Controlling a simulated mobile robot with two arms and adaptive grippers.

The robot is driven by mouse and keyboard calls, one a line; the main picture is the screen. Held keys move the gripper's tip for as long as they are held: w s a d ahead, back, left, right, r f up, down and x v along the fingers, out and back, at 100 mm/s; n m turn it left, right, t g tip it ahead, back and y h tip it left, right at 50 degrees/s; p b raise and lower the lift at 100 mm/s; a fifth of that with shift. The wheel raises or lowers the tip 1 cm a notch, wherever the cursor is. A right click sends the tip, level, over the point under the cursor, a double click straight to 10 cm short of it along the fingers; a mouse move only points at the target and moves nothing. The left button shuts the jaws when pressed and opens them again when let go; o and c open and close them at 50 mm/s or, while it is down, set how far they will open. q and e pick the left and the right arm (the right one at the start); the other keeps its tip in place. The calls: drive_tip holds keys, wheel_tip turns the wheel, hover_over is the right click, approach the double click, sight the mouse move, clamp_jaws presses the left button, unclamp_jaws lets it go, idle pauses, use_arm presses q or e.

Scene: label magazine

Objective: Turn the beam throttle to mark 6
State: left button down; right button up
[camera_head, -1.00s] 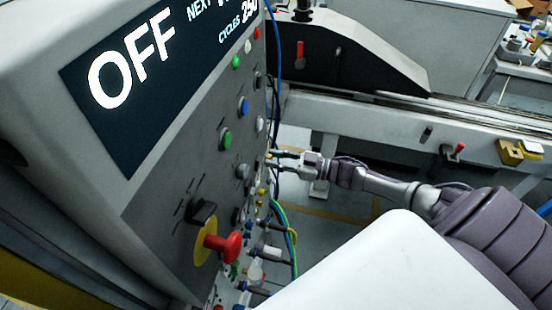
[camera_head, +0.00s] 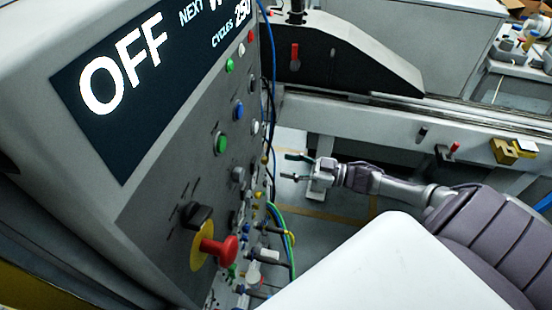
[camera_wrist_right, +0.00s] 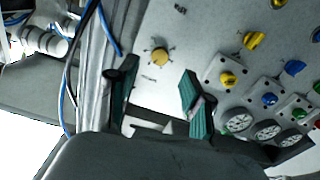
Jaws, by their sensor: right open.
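The grey control panel (camera_head: 160,215) stands at the left in the head view, with its display reading OFF. In the right wrist view a round yellow knob (camera_wrist_right: 160,56) with small marks around it sits on the panel face, ahead of the gap between my fingers. Its label is too small to read, so I cannot confirm it is the beam throttle or tell its setting. My right gripper (camera_head: 288,167) is open and empty, apart from the panel, to its right. Its green-padded fingers also show in the wrist view (camera_wrist_right: 156,95). My left gripper is not in view.
Other yellow knobs (camera_wrist_right: 254,40), a blue knob (camera_wrist_right: 269,99) and dial gauges (camera_wrist_right: 238,120) are close by on the panel. A red mushroom button (camera_head: 220,250) sticks out low on it. Blue cables (camera_head: 274,95) hang along its edge. A grey machine rail (camera_head: 390,125) lies behind my right arm.

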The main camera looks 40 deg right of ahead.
drive_tip(key=v, duration=0.6)
drive_tip(key=shift+s+d, duration=0.2)
drive_tip(key=shift+s, duration=0.05)
drive_tip(key=s+f+m+g+h, duration=0.25)
drive_tip(key=s+f+h, duration=0.25)
drive_tip(key=f, duration=0.9)
drive_tip(key=s+f+m+g+h, duration=0.1)
drive_tip(key=s+f+m+h, duration=0.4)
drive_tip(key=f, duration=1)
drive_tip(key=s+a+f+g, duration=0.3)
drive_tip(key=s+a+f, duration=0.2)
drive_tip(key=s, duration=0.3)
drive_tip(key=s+a+f+g+h, duration=0.1)
drive_tip(key=s+a+f+g, duration=0.2)
drive_tip(key=s+a+f, duration=0.2)
drive_tip(key=s+a+f+g, duration=0.3)
drive_tip(key=s+a+f, duration=0.2)
drive_tip(key=s, duration=0.7)
drive_tip(key=shift+a+h, duration=0.4)
drive_tip(key=shift+a, duration=0.55)
drive_tip(key=shift+s+n, duration=0.1)
drive_tip(key=shift+n, duration=0.15)
